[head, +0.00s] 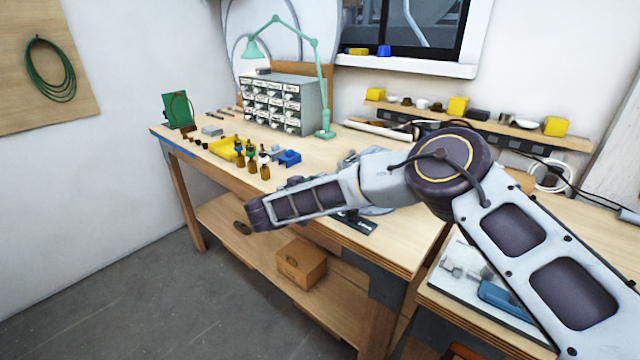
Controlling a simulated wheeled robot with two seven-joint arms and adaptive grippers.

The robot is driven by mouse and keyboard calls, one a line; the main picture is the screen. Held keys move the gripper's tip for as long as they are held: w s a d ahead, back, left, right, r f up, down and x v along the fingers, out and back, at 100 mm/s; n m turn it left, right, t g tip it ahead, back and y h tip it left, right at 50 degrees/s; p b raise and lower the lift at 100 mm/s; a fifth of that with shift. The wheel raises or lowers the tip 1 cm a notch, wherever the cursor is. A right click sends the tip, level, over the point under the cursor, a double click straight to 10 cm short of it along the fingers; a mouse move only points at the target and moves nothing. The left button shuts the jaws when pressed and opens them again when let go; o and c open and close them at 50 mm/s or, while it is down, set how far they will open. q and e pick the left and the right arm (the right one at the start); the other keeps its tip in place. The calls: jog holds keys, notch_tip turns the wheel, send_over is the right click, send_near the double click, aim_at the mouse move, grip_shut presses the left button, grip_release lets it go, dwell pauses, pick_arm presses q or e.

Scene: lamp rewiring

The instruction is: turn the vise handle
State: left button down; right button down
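One of my arms comes in from the lower right and reaches left across the front of the workbench (225,163). Its dark far end hangs over the bench's front edge, and no gripper fingers show on it. Grey-blue metal parts (376,210) show just below the forearm near the bench front, partly hidden by it; they may belong to the vise, but I cannot make out a handle. A dark flat piece (357,223) lies beside them. My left arm and both grippers are out of view.
A drawer cabinet (307,112), a green lamp (326,132), a yellow tray (224,149) and a blue block (289,158) stand on the bench. A cardboard box (301,264) sits on the lower shelf. A second table at right holds a blue tool (505,298).

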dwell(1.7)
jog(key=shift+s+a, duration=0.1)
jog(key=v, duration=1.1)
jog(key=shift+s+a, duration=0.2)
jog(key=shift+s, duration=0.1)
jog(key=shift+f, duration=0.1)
